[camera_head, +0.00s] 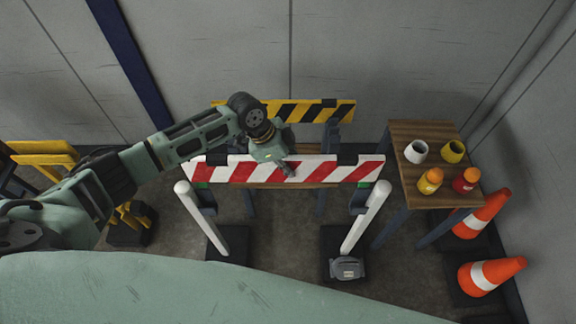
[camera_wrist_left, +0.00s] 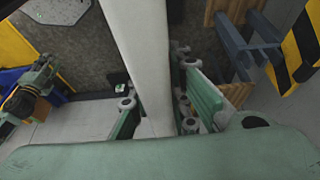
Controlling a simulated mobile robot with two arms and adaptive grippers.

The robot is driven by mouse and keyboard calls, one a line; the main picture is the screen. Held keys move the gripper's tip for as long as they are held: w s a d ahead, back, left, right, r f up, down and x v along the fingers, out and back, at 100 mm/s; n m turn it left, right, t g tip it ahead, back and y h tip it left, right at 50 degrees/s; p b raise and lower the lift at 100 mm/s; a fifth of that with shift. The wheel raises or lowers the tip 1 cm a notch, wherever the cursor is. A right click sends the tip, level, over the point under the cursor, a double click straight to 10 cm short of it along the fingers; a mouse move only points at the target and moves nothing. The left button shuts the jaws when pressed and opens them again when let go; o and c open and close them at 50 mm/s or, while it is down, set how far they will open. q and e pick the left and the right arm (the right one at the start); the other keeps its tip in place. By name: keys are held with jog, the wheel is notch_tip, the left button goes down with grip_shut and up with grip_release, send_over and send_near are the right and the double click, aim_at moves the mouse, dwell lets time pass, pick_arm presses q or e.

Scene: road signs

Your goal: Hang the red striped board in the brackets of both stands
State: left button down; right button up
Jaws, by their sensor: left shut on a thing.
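The red and white striped board (camera_head: 240,172) is held level across the middle of the head view. My left gripper (camera_head: 286,168) is shut on its upper edge near the middle. In the left wrist view the board (camera_wrist_left: 140,60) runs as a pale strip between the fingers of my left gripper (camera_wrist_left: 160,115). The left stand (camera_head: 203,220) and right stand (camera_head: 366,216) are white posts on dark bases. The board's ends appear near the post tops; I cannot tell whether they sit in brackets. My right gripper is not in view.
A yellow and black striped board (camera_head: 310,110) is behind, near the wall. A wooden table (camera_head: 408,133) with small pots and bottles stands at right, with orange cones (camera_head: 492,274) beside it. A grey object (camera_head: 346,268) lies on the right stand's base.

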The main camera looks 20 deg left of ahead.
aim_at(289, 181)
pick_arm(q)
jog(key=shift+f+b, duration=0.3)
jog(key=shift+f, duration=0.25)
jog(key=shift+f+b, duration=0.3)
notch_tip(289, 181, down, 3)
jog(key=shift+s+r+b, duration=0.15)
jog(key=shift+b, duration=1.1)
jog(key=shift+f+b, duration=1.25)
jog(key=shift+f, duration=0.05)
jog(key=shift+f+b, duration=0.65)
jog(key=shift+f, duration=0.05)
notch_tip(289, 181, down, 12)
jog(key=b, duration=0.9)
jog(key=shift+f, duration=0.15)
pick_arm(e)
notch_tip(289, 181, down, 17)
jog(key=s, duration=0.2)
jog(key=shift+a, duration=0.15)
